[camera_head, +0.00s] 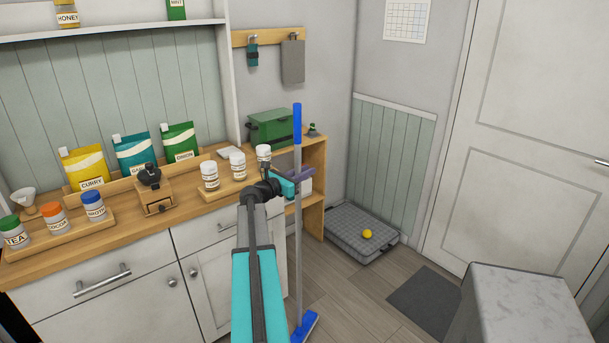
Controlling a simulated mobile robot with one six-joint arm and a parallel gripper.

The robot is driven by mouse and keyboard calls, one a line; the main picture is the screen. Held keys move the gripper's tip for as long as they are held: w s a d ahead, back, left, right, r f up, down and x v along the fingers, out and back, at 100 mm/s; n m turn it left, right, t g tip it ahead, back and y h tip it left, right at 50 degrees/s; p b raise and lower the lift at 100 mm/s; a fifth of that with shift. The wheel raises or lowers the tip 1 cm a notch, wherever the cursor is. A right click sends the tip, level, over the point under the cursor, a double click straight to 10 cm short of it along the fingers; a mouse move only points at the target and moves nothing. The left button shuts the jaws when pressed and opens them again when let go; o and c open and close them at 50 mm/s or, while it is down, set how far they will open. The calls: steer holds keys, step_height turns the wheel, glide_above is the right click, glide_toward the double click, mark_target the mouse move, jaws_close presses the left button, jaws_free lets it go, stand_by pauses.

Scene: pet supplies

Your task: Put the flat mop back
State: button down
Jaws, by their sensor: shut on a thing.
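The flat mop (298,222) stands nearly upright in front of the right end of the counter. It has a long grey pole with a blue grip at the top and a blue flat head (306,325) low near the floor at the bottom edge of the view. My gripper (298,183) is shut on the mop's pole, about level with the counter top. My teal and grey arm reaches up to it from the bottom of the view and hides part of the lower cabinets. I cannot tell whether the mop head touches the floor.
The wooden counter (110,228) carries jars, pouches, a grinder and a green box (270,127). A wooden hook rail (268,37) hangs above. A marble-topped block (525,300) stands front right.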

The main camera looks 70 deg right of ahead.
steer(key=shift+d, duration=0.1)
stand_by(0.4)
steer(key=shift+f+p, duration=0.45)
steer(key=shift+f, duration=1.25)
steer(key=c, duration=1.6)
jaws_free()
steer(key=shift+f, duration=0.1)
steer(key=b+v, duration=0.2)
steer(key=v, duration=1)
